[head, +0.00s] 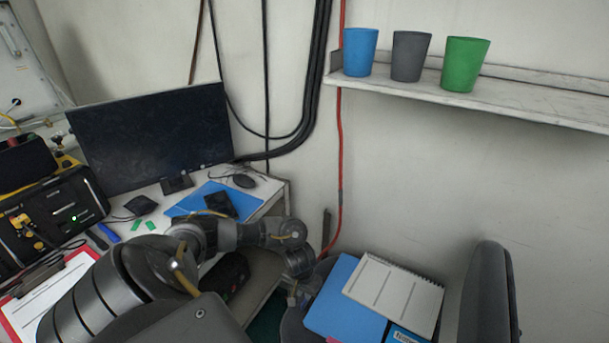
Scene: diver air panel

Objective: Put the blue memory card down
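I cannot make out the blue memory card for certain. A small blue object (109,232) lies on the desk beside the black panel case, but I cannot tell whether it is the card. Two small green pieces (143,226) lie to its right. My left arm reaches in from the lower left across the desk's front. My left gripper (294,296) points down past the desk's right edge, just left of the blue folder on the chair. Its fingers are small and dark, so whether they are open or hold something is unclear. My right gripper is out of view.
The desk (270,196) holds a monitor (150,135), blue mat (185,208), mouse (244,181) and black panel case (60,215). The chair (490,295) carries a blue folder (335,305) and notebook (395,290). Blue, grey and green cups stand on the wall shelf (520,98).

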